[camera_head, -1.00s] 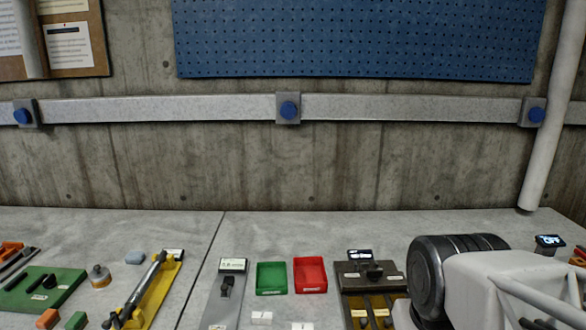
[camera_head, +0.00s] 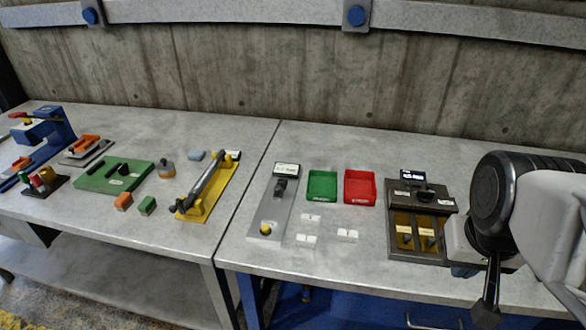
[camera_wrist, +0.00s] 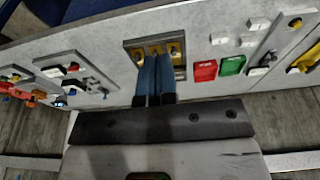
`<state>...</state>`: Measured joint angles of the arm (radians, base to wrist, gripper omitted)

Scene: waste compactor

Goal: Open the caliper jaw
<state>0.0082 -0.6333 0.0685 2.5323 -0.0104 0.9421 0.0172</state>
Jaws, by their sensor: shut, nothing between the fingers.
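The caliper station (camera_head: 270,212) is a long grey plate lying on the bench left of the green tray. It has a small display (camera_head: 286,169) at its far end, a dark jaw block (camera_head: 280,187) below that and a yellow button (camera_head: 266,229) at its near end. The display's digits are too small to read surely, and I cannot tell the jaw gap.
A green tray (camera_head: 322,172) and a red tray (camera_head: 360,171) stand between the caliper and the dark fixture (camera_head: 405,201). Several white blocks (camera_head: 307,239) lie in front of the trays. A yellow fixture with a lever (camera_head: 215,190) is left of the caliper.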

